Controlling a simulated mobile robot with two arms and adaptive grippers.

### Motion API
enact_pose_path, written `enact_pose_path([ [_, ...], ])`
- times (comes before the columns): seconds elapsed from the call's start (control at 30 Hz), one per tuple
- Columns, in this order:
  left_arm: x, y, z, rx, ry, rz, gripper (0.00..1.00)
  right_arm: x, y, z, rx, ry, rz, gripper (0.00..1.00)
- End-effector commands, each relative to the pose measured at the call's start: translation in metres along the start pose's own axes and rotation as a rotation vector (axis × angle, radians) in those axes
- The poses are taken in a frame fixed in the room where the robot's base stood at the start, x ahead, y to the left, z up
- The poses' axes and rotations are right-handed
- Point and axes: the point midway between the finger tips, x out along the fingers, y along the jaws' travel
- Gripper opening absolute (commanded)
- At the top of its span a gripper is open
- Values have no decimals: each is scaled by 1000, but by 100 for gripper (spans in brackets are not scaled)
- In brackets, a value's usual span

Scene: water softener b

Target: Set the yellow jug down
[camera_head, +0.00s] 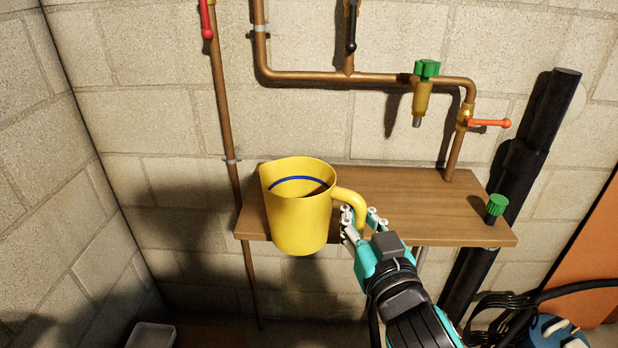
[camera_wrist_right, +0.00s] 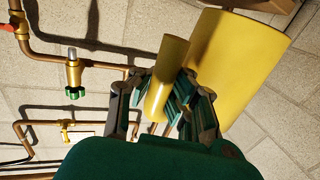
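The yellow jug (camera_head: 297,222) is upright, or nearly so, with its open top towards the head camera. A blue line runs around its inside wall. Its base overlaps the front edge of the wooden shelf (camera_head: 400,195) in the head view; I cannot tell whether it touches the shelf. My right gripper (camera_head: 362,218) is shut on the jug's handle, at the jug's right side. In the right wrist view the handle lies between the gripper's fingers (camera_wrist_right: 170,100), with the jug's body (camera_wrist_right: 235,65) beyond it. My left gripper is in neither view.
Copper pipes run along the block wall, with a green-knobbed brass tap (camera_head: 422,95) and a red-lever valve (camera_head: 486,123) above the shelf. A green knob (camera_head: 496,206) is at the shelf's right end. A black pipe (camera_head: 515,170) stands beyond. The shelf's middle is bare.

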Motion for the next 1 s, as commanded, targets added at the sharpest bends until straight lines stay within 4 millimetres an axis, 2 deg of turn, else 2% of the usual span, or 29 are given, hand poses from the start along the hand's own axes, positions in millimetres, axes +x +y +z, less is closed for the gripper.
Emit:
enact_pose_path([
  [0.17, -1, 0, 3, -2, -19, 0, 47, 28, 9, 0, -4, 2, -1, 0],
  [0.4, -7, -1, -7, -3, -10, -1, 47, 91, 29, 6, -4, 3, 0, 0],
  [0.6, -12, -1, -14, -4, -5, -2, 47, 134, 43, 10, -2, 3, -1, 0],
  [0.8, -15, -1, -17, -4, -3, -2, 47, 151, 48, 13, 1, 2, -3, 0],
  [0.87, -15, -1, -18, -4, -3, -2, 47, 152, 48, 20, 1, 1, -3, 0],
  [1.0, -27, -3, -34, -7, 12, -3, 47, 151, 48, 41, -1, 0, -3, 0],
])
